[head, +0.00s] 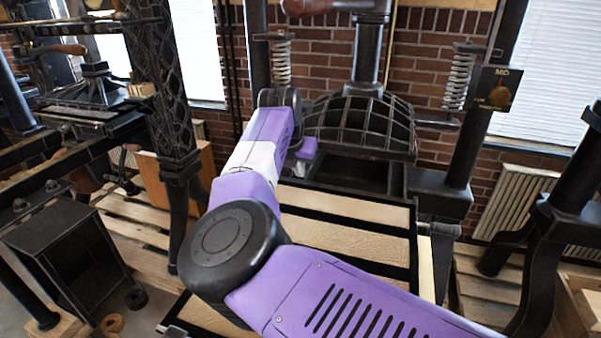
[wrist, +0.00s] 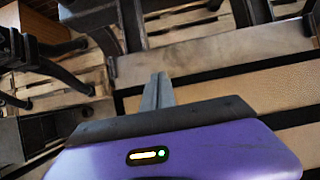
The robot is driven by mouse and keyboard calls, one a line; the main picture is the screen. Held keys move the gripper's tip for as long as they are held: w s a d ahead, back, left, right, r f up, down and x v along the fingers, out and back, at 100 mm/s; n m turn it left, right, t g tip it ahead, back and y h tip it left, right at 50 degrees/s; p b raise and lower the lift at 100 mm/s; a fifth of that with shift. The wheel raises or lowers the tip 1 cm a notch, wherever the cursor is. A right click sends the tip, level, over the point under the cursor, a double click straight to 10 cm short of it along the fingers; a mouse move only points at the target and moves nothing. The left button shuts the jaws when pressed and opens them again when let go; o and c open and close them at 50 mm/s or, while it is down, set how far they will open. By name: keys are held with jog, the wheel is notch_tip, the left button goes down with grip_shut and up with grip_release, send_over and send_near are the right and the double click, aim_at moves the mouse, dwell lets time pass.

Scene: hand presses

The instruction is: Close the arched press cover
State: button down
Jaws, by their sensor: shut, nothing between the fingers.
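The arched press cover (head: 360,122) is a black ribbed dome in the head view, at the back of the press below a thick vertical post. A dark, open box-like recess (head: 352,173) lies below it, so the cover looks raised. My arm reaches up just left of the cover, and its purple wrist end is close to the cover's left edge. The fingertips are hidden in the head view. In the wrist view my gripper (wrist: 158,88) is shut and empty, with its grey fingers together above the press bed. I cannot make out the cover there.
The press bed (head: 345,205) with pale panels and black bars extends forward below the cover. Black uprights with coil springs (head: 460,80) flank it. Another press stands left, with a black open cabinet (head: 60,245) and wooden pallets on the floor.

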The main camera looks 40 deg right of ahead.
notch_tip(320, 180, up, 11)
jog(key=b, duration=0.2)
jog(key=shift+r, duration=0.2)
jog(key=shift+d, duration=0.1)
